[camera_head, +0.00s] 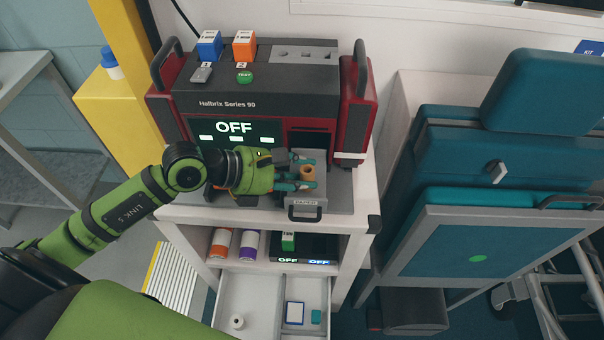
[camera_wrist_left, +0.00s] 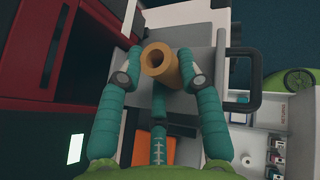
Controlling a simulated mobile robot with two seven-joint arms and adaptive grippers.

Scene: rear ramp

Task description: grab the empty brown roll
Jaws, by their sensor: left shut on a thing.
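The empty brown roll (camera_head: 307,175) is a short bare tube at the open paper drawer (camera_head: 338,188) of the Hallbrix machine (camera_head: 262,95). My left gripper (camera_head: 304,172) reaches in from the left and is shut on the roll. In the left wrist view the roll (camera_wrist_left: 181,70) stands between the teal fingers of the gripper (camera_wrist_left: 163,70), its hollow end facing the camera. The third finger is below it. I cannot tell whether the roll still touches the drawer. My right gripper is not in view.
The machine's display reads OFF. Below, an open white drawer (camera_head: 258,290) holds a white roll (camera_head: 237,321). A yellow post (camera_head: 120,110) is at left, a teal folding seat (camera_head: 490,200) at right.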

